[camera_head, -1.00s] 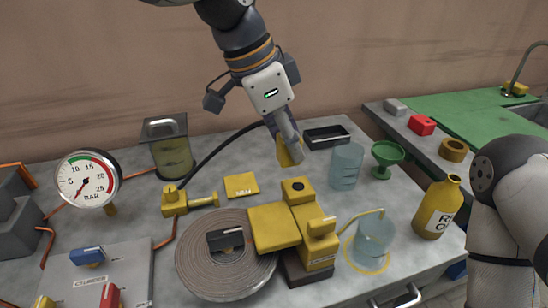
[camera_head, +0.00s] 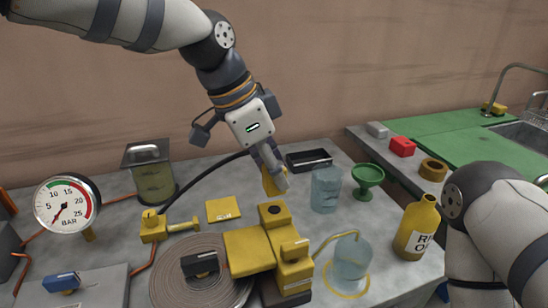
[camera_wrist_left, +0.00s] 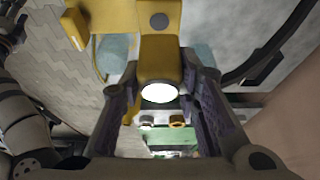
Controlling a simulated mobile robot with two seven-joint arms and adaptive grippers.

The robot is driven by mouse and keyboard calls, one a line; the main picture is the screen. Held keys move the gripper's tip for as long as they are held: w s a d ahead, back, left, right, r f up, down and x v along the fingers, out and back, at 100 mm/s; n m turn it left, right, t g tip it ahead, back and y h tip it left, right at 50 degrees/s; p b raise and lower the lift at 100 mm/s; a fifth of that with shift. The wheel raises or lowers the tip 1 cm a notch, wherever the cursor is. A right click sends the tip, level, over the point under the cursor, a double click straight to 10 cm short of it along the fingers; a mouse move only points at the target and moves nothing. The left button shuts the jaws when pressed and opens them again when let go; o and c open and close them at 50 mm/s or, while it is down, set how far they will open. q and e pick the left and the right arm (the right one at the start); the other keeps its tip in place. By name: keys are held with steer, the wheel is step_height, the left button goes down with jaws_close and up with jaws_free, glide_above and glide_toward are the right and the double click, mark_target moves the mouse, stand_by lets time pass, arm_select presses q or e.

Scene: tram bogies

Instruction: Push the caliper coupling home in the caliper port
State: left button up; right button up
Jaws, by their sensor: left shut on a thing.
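My left gripper (camera_head: 274,180) is shut on the yellow caliper coupling (camera_head: 268,186), above and behind the yellow caliper (camera_head: 250,250). The caliper port (camera_head: 273,210) is a dark round hole in a yellow block on the caliper. It is uncovered, and the coupling appears apart from it, tilted. In the left wrist view the coupling (camera_wrist_left: 158,65) sits between the two fingers, its near end bright white. The dark hole (camera_wrist_left: 159,21) shows beyond it. A black hose (camera_head: 210,175) runs toward the gripper. My right arm is at the right; its gripper is out of view.
A brake disc (camera_head: 170,280) lies under the caliper. A beaker (camera_head: 352,262), a yellow bottle (camera_head: 415,228), a glass (camera_head: 325,188), a green funnel (camera_head: 367,178) and a black tray (camera_head: 309,159) stand nearby. A pressure gauge (camera_head: 66,203) and fluid tank (camera_head: 152,180) are at left.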

mark_target(274, 190)
arm_select(q)
steer(key=shift+f, duration=1.65)
steer(key=shift+f, duration=0.6)
stand_by(1.6)
steer(key=o, duration=1.2)
steer(key=shift+c, duration=0.2)
steer(key=v, duration=1.2)
